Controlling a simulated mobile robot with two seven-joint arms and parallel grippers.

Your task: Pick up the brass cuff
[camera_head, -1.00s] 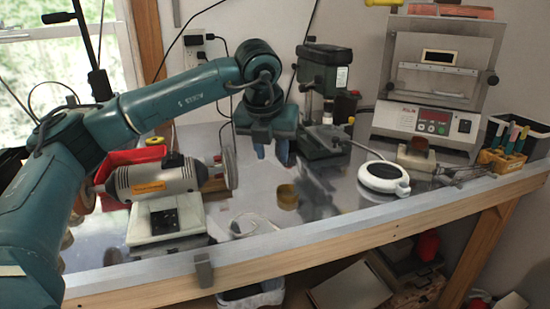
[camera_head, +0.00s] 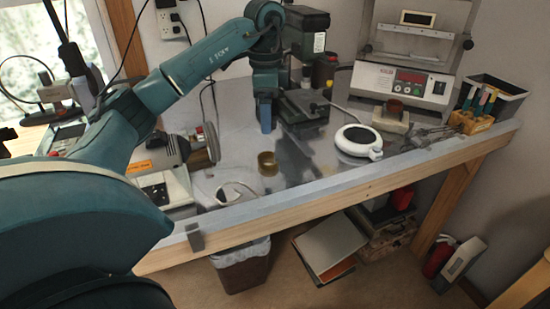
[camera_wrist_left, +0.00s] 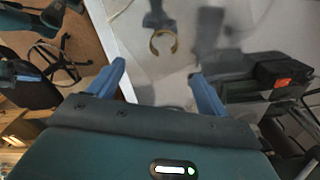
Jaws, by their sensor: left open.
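The brass cuff (camera_head: 267,163) lies on the shiny metal bench top, near the middle of the head view. In the left wrist view it shows as a brass open ring (camera_wrist_left: 153,48) beyond the fingertips. My left gripper (camera_head: 266,126) is above the bench and behind the cuff in the head view, not touching it. Its two blue fingers are spread wide with nothing between them in the left wrist view (camera_wrist_left: 157,70). In the head view the fingers overlap and look like one. My right gripper is not in view.
A grinder (camera_head: 165,150) stands left of the cuff and a green drill press (camera_head: 306,100) stands behind it. Bare bench surrounds the cuff.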

